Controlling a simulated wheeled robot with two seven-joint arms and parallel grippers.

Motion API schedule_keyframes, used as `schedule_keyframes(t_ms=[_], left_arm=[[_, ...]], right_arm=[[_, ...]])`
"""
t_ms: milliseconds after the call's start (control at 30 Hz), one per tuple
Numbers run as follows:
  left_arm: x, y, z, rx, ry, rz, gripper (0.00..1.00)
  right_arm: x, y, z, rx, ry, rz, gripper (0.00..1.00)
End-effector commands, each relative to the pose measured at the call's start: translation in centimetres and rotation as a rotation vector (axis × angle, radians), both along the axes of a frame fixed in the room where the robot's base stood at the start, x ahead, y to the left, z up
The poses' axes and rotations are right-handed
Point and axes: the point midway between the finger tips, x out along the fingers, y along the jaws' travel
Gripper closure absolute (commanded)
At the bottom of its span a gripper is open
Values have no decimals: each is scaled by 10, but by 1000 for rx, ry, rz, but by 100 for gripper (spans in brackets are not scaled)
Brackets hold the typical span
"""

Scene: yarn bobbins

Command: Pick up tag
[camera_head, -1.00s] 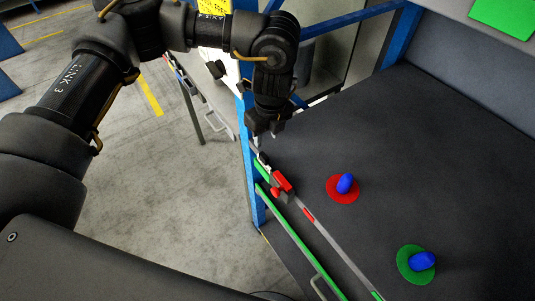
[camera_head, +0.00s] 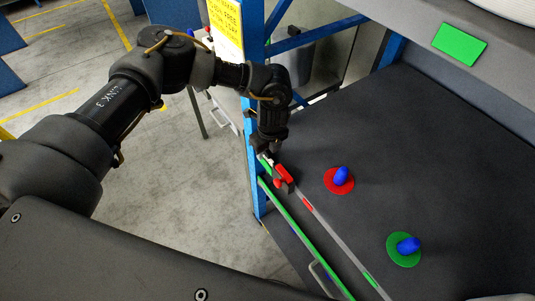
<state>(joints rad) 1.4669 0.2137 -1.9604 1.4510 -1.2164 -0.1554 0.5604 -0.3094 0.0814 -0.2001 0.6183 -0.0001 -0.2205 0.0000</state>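A small red tag-like piece (camera_head: 285,174) with a grey part beside it sits at the shelf's front edge, near its left corner. My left gripper (camera_head: 266,155) points down at this corner, just above and left of the red piece. Its fingertips are small and dark, and I cannot tell whether they touch the piece or how wide they stand. A flat green tag-like card (camera_head: 460,45) lies on the face of the upper ledge at top right. My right gripper is out of view.
On the dark shelf (camera_head: 400,130) stand a blue bobbin-like piece on a red disc (camera_head: 339,181) and another on a green disc (camera_head: 404,250). A blue post (camera_head: 252,110) with a yellow sign (camera_head: 226,25) rises behind my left gripper. Much of the shelf is clear.

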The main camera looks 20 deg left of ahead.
Motion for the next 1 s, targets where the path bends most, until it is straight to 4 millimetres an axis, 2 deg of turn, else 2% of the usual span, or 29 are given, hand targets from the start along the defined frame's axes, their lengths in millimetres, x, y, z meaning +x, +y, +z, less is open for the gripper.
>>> schedule_keyframes(t_ms=[67,200,333,500,533,833,1000], left_arm=[[0,0,-2,-1,-1,0,60],[0,0,-2,-1,-1,0,60],[0,0,-1,-1,-1,0,76],[0,0,-1,-1,-1,0,98],[0,0,-1,-1,-1,0,100],[0,0,1,-1,0,0,100],[1,-1,20,-4,-4,-2,100]], right_arm=[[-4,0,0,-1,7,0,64],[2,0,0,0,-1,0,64],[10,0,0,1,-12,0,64],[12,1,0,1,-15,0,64],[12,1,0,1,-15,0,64],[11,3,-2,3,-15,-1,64],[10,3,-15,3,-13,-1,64]])
